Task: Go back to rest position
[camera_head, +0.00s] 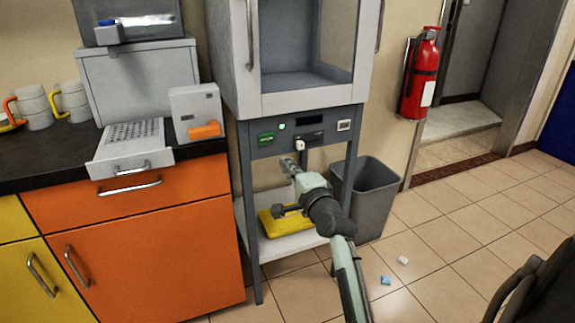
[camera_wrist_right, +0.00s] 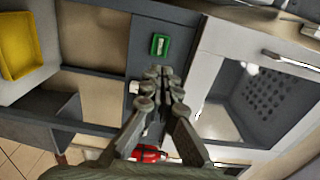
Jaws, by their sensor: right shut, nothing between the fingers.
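My right gripper (camera_head: 288,165) reaches in from the lower right and is held in front of the grey stand under the cabinet, just below its control panel (camera_head: 305,135). It is shut and empty. In the right wrist view its fingers (camera_wrist_right: 162,78) are together, with the green switch (camera_wrist_right: 159,44) of the panel beyond the tips. That green switch also shows in the head view (camera_head: 266,138), a little above and left of the gripper. Whether the fingertips touch the panel cannot be told. My left gripper is not in view.
The cabinet (camera_head: 290,103) stands above the panel. A yellow tray (camera_head: 286,229) lies on the white lower shelf (camera_head: 280,246). A grey bin (camera_head: 373,195) stands right of the stand. Orange drawers (camera_head: 140,250) are at left.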

